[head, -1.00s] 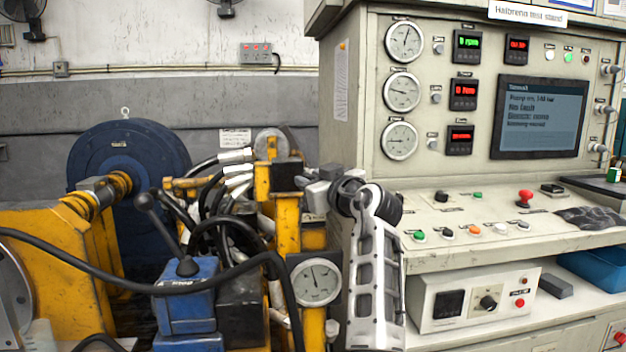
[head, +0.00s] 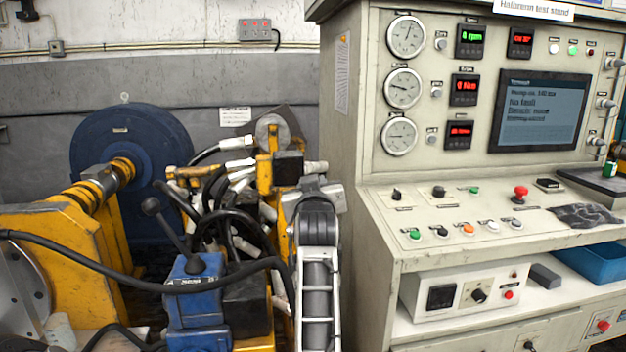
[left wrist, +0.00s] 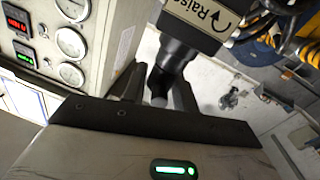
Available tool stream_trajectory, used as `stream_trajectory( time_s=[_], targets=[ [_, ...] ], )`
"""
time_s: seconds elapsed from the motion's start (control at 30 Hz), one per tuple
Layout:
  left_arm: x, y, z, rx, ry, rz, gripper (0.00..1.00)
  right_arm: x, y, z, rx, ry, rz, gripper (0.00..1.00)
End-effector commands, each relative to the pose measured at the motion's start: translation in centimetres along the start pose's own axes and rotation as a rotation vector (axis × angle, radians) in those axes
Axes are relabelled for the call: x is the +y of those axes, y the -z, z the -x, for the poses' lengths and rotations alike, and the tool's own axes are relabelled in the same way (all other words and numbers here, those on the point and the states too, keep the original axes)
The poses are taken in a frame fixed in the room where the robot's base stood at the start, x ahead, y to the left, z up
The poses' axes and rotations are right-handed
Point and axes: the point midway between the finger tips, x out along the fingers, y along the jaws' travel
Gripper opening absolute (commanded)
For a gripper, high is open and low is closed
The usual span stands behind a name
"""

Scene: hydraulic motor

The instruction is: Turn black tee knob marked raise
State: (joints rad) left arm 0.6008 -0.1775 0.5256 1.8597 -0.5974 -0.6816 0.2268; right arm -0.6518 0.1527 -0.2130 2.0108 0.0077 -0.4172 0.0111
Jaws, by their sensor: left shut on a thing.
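In the left wrist view the black tee knob (left wrist: 178,54) sticks out below a dark block with a white label (left wrist: 200,14) reading "Raise" and a curved arrow. My left gripper (left wrist: 158,88) is around the knob's near end, with one dark finger on each side, shut on it. The gripper's own body hides part of the near end. In the head view my left arm rises at the centre, in front of the yellow machine (head: 264,180), and its links hide the knob and the fingers. My right gripper is not in view.
A control console (head: 370,240) with gauges and a screen stands close to the right of my arm. A blue valve block (head: 190,300) with a ball-topped lever (head: 152,207) and a black hose (head: 120,280) lie to its left. A blue motor (head: 150,140) is behind.

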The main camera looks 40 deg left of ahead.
Motion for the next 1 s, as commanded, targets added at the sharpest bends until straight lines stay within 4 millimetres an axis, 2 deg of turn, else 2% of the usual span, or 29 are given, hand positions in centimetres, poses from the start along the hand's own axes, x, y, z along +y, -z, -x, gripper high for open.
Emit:
stream_trajectory(
  time_s=[0.3,0.33,0.37,0.4,0.73,1.0],
  targets=[
    [-0.1,-0.1,0.0,-0.002,0.001,0.005,0.06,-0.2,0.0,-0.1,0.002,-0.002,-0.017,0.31],
    [-0.1,-0.1,0.0,-0.002,0.001,0.005,0.37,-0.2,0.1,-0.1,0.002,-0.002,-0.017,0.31],
    [-0.1,-0.1,0.0,-0.002,0.001,0.005,0.45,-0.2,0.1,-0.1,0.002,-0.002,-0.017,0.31],
    [-0.1,-0.1,0.0,-0.002,0.001,0.005,0.48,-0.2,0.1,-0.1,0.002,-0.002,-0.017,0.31],
    [0.0,-0.2,0.5,-0.001,-0.001,0.003,0.48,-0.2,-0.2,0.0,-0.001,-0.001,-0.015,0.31],
    [-0.1,-0.3,4.8,-0.001,-0.001,0.005,0.48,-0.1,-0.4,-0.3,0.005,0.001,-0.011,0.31]
  ],
)
